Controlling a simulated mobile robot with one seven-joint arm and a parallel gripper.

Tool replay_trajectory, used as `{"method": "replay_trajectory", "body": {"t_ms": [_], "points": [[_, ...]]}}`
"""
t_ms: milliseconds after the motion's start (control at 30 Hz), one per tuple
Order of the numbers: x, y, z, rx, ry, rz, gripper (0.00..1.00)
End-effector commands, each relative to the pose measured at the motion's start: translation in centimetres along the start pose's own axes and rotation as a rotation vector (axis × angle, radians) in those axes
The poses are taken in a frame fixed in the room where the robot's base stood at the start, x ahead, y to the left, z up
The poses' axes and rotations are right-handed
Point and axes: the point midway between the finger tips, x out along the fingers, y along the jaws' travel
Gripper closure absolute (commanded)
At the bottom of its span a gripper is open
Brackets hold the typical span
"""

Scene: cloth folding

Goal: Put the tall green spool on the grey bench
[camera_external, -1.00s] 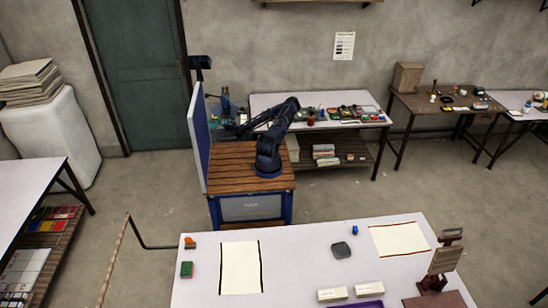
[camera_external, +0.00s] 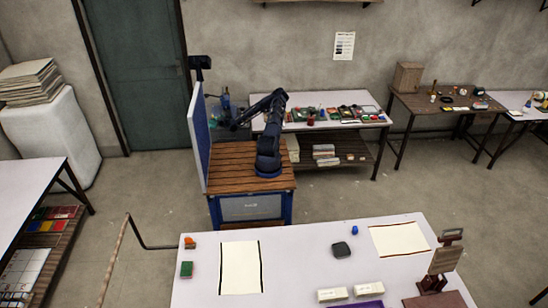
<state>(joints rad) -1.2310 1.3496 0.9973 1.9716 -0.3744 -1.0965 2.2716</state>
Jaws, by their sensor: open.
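My gripper (camera_external: 236,126) is a small dark shape at the end of my bent arm, beyond the back edge of my wooden-topped base and left of the back bench. It is open, and I see nothing held in it. The pale grey-topped back bench (camera_external: 297,127) stands against the wall, with several small items on it. I cannot pick out a tall green spool for sure; the items there are too small to tell apart. A small green block (camera_external: 187,269) lies at the left of the near white table (camera_external: 300,246).
A brown workbench (camera_external: 425,108) with small items and a box (camera_external: 407,77) stands at the back right. The near table also holds white boxes (camera_external: 332,295), a dark grey pad (camera_external: 341,250) and paper sheets (camera_external: 240,268). The floor between (camera_external: 350,188) is clear.

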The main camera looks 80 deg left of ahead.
Motion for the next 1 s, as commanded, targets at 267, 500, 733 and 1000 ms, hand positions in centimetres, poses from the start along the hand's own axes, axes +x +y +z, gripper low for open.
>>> {"method": "replay_trajectory", "body": {"t_ms": [267,500,733,1000], "points": [[1.8,0.0,-0.1,0.000,0.001,-0.001,0.44],[1.8,0.0,-0.1,0.000,0.001,-0.001,0.58],[1.8,0.0,-0.1,0.000,0.001,0.000,0.92],[1.8,-0.1,0.2,0.000,0.001,-0.001,0.96]]}}
